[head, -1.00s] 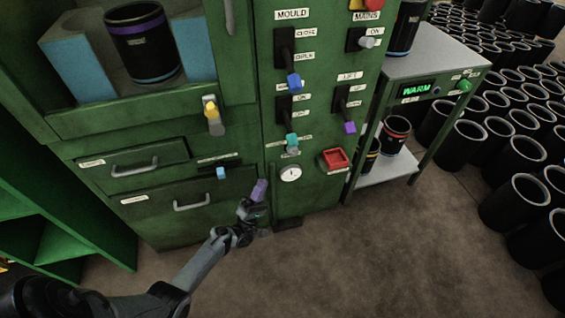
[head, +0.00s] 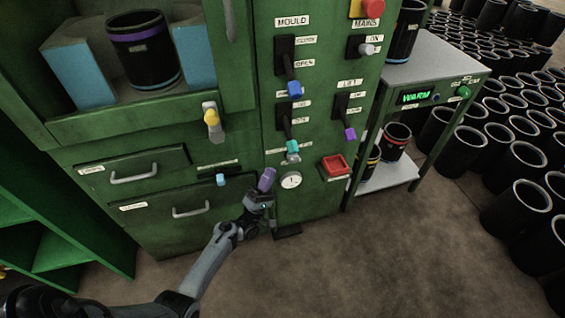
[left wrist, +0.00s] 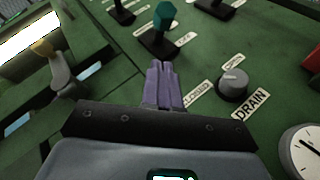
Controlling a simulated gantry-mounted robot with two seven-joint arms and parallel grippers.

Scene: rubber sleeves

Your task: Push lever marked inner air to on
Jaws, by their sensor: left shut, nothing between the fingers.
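The lever with the teal knob (head: 292,146) hangs down from a black slotted plate with ON and OFF labels on the green panel. Its inner air marking is too small to read. The teal knob also shows at the top of the left wrist view (left wrist: 166,15). My left gripper (head: 267,180) has purple fingers and is shut and empty. It points up at the panel, below and left of the teal knob, apart from it. In the left wrist view the purple fingertips (left wrist: 164,68) lie below the teal lever. My right gripper is not in view.
A round gauge (head: 291,180) and a DRAIN knob (left wrist: 233,82) sit right of the gripper. A yellow-tipped handle (head: 212,118) juts out on the left.

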